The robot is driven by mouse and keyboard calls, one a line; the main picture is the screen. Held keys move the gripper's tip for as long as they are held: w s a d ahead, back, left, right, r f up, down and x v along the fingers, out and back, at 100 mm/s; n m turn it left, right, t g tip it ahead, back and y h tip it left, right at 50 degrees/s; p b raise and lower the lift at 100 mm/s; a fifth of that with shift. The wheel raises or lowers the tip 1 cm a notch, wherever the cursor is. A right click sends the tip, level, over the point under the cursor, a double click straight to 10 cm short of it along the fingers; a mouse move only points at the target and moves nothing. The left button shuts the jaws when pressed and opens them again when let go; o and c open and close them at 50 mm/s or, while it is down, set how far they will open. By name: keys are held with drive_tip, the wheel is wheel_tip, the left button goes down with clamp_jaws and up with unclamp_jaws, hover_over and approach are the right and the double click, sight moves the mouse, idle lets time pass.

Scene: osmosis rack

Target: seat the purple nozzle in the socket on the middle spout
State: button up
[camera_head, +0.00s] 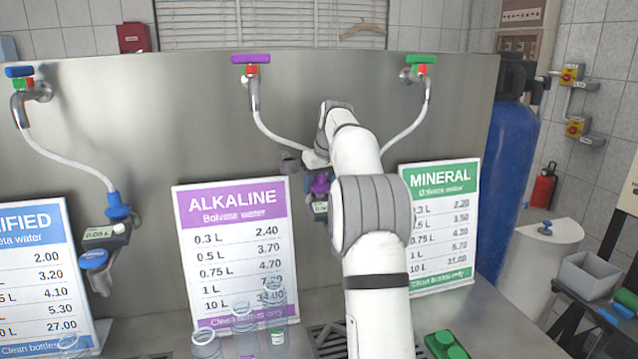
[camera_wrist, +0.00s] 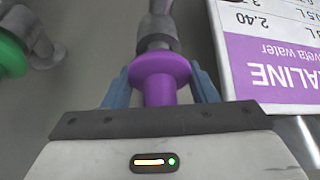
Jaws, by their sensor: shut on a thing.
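The purple nozzle (camera_wrist: 160,70) sits between the two blue fingers of my gripper (camera_wrist: 160,84) in the wrist view, with its wide flange facing a grey metal fitting (camera_wrist: 157,35). The fitting's narrower end lines up with the flange and appears to meet it; I cannot tell whether the nozzle is seated. In the head view the purple nozzle (camera_head: 320,185) shows just left of my arm, below the white hose from the purple-handled middle tap (camera_head: 251,62). My arm hides most of the gripper and the socket there.
The ALKALINE sign (camera_head: 236,250) stands left of my arm and the MINERAL sign (camera_head: 441,225) right of it. Clear bottles (camera_head: 244,320) stand in front of the ALKALINE sign. A green block (camera_head: 445,345) lies at the front right. A blue nozzle (camera_head: 118,207) hangs at the left spout.

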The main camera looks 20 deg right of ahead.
drive_tip(key=shift+f, duration=0.2)
drive_tip(key=shift+f, duration=0.25)
idle(0.5)
drive_tip(key=o, duration=1.6)
drive_tip(key=shift+d, duration=0.1)
drive_tip(key=shift+c, duration=0.2)
drive_tip(key=shift+r+p, duration=3.45)
drive_tip(key=shift+r, duration=0.1)
